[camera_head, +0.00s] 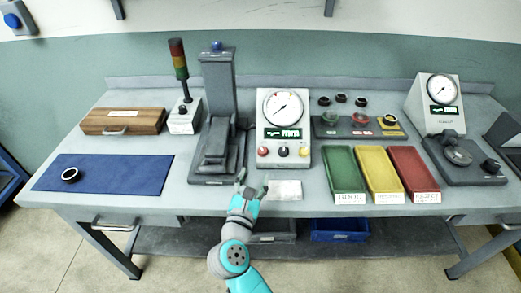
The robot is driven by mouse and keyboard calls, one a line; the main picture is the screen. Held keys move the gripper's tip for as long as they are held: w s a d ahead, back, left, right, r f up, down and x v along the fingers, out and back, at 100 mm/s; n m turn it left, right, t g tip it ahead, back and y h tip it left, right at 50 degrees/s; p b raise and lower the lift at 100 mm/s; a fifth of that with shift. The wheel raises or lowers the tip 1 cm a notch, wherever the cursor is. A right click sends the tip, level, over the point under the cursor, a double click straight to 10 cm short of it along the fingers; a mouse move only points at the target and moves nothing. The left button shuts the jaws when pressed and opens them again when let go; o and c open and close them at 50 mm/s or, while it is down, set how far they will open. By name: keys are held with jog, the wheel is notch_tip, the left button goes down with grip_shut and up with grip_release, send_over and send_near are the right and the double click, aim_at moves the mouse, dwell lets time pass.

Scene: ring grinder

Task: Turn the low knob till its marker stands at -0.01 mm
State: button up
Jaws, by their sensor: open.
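The middle gauge box (272,125) is white, with a round dial (283,105), a dark display with green digits (283,133) and a row of knobs along its lower front.
A dark press stand (218,70) rises left of the gauge box. Green (342,172), yellow (379,172) and red (413,170) trays lie to the right. A white card (285,190) lies in front of the box. A second gauge (440,95) stands at the far right.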

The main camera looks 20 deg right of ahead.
aim_at(263, 152)
jog(key=x, duration=1)
jog(key=shift+d, duration=0.1)
grip_shut()
